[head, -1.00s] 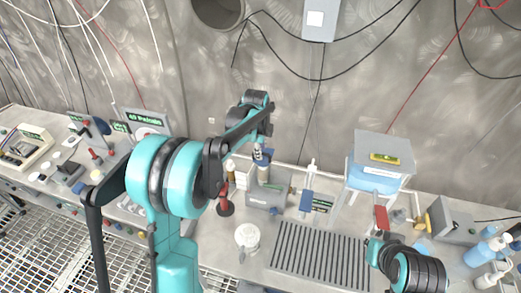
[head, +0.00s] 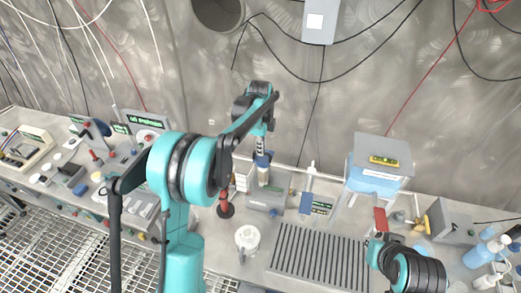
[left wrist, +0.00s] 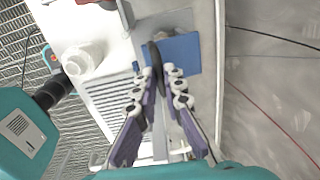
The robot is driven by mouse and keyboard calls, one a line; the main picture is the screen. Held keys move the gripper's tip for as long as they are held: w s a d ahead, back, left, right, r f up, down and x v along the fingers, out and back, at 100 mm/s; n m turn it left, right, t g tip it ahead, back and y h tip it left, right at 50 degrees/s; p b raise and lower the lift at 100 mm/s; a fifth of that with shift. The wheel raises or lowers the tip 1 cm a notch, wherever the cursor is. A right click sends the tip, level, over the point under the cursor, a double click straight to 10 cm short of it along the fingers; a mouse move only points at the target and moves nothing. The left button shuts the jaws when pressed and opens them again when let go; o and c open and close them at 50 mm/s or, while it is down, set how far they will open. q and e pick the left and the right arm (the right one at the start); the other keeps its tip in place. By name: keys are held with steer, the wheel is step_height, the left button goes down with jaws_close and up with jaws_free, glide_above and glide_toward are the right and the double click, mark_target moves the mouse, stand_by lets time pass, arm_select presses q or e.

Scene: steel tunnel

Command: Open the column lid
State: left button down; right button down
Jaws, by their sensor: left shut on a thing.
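The column (head: 263,178) is a slim pale tube standing upright at the grey box (head: 268,197) near the back of the bench. A dark blue lid (head: 262,160) is at its top. My left gripper (head: 261,150) comes down from above and is shut on the lid. In the left wrist view the fingers of my left gripper (left wrist: 160,82) are close together, with a dark narrow piece between their tips. I cannot tell whether the lid is apart from the tube.
A red-based stand (head: 225,209) is close left of the column, and a white cup (head: 247,238) stands in front. A blue block with a rod (head: 306,202), a slatted grille (head: 318,258) and a raised blue tank (head: 376,180) are to the right. The wall is behind.

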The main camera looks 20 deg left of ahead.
arm_select(q)
steer(key=shift+w+r+g+p, duration=0.5)
steer(key=shift+w+g, duration=0.15)
steer(key=shift+g, duration=0.15)
steer(key=shift+w+r+g+p, duration=0.3)
steer(key=shift+w+g+p, duration=0.35)
steer(key=shift+g, duration=0.15)
steer(key=shift+w+r+g+p, duration=0.15)
steer(key=shift+w+g+p, duration=0.8)
steer(key=shift+p, duration=0.8)
steer(key=shift+s, duration=0.1)
